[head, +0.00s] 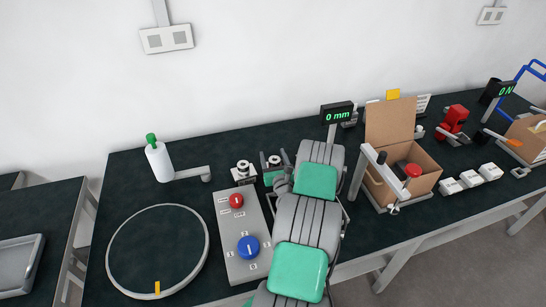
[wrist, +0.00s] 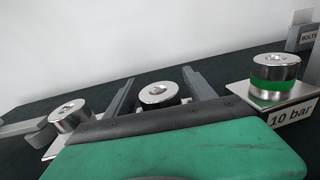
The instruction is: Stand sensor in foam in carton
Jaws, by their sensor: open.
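My gripper (head: 272,163) is open at the back of the bench; in the wrist view its two dark fingers (wrist: 160,88) point away from me. A silver round sensor with a dark lower part (wrist: 158,94) shows between the fingers, its base hidden behind my gripper's body. I cannot tell whether the fingers touch it. Another silver sensor with a green band (wrist: 275,75) stands upright on a "10 bar" stand at right, and a third silver piece (wrist: 70,116) is at left. The open carton (head: 425,178) stands to the right, its back flap up; dark foam seems to show inside, partly hidden.
A "0 mm" display (head: 338,112) is behind my arm. A control panel (head: 240,235), a white bottle (head: 158,160) and a large ring (head: 112,240) are to the left.

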